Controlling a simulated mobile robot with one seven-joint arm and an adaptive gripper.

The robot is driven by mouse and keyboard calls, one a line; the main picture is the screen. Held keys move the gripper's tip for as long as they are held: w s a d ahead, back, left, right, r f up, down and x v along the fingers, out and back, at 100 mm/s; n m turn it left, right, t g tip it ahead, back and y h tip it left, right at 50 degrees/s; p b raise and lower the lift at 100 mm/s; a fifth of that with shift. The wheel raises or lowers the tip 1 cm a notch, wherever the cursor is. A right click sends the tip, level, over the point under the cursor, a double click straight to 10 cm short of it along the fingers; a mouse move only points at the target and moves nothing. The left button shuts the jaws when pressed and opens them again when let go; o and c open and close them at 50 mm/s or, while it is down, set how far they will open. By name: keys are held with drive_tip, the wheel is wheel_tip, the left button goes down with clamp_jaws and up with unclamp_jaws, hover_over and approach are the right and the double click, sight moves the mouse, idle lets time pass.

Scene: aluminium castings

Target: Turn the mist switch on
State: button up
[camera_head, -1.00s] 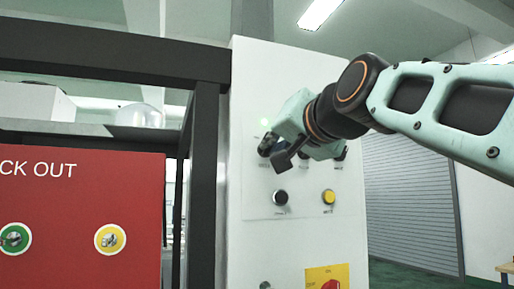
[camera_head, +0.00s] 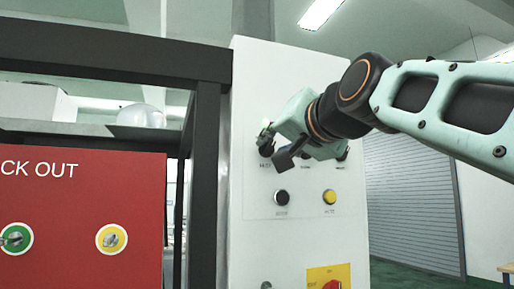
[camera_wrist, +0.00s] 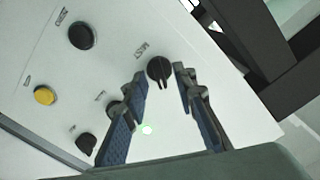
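The mist switch (camera_wrist: 159,70) is a black rotary knob with a pointer, beside a MIST label in the wrist view. Its pointer points down in that picture. In the head view it is the upper left knob (camera_head: 265,150) on the white panel, partly behind my gripper. My gripper (camera_wrist: 161,77) is open, one blue-padded finger on each side of the knob. A small gap shows on the right; contact on the left is unclear. In the head view my gripper (camera_head: 275,145) is close against the panel.
The white panel (camera_head: 245,235) also carries a black button (camera_head: 281,197), a yellow button (camera_head: 329,196) and other black knobs (camera_wrist: 86,143). A red lockout board (camera_head: 80,225) and dark frame post (camera_head: 203,190) stand left.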

drive_tip(key=v, duration=1.2)
drive_tip(key=shift+w, duration=0.1)
wheel_tip(320, 180, down, 23)
drive_tip(key=w+d+n+g+h+p, duration=0.1)
drive_tip(key=g+h+p, duration=0.2)
drive_tip(key=g+p, duration=0.3)
drive_tip(key=s+d+f+g+h+p, duration=0.1)
drive_tip(key=s+f, duration=0.4)
drive_tip(key=f, duration=0.5)
drive_tip(key=s+d+f+n+g+h+p, duration=0.1)
drive_tip(key=s+d+f+g+p, duration=0.1)
drive_tip(key=f, duration=0.8)
drive_tip(key=s+d+g, duration=0.1)
drive_tip(key=s+g, duration=0.1)
drive_tip(key=s, duration=0.1)
drive_tip(key=shift+s+f+n+g+h+p, duration=0.2)
drive_tip(key=shift+f+n+g+h+p, duration=0.1)
drive_tip(key=shift+f, duration=0.05)
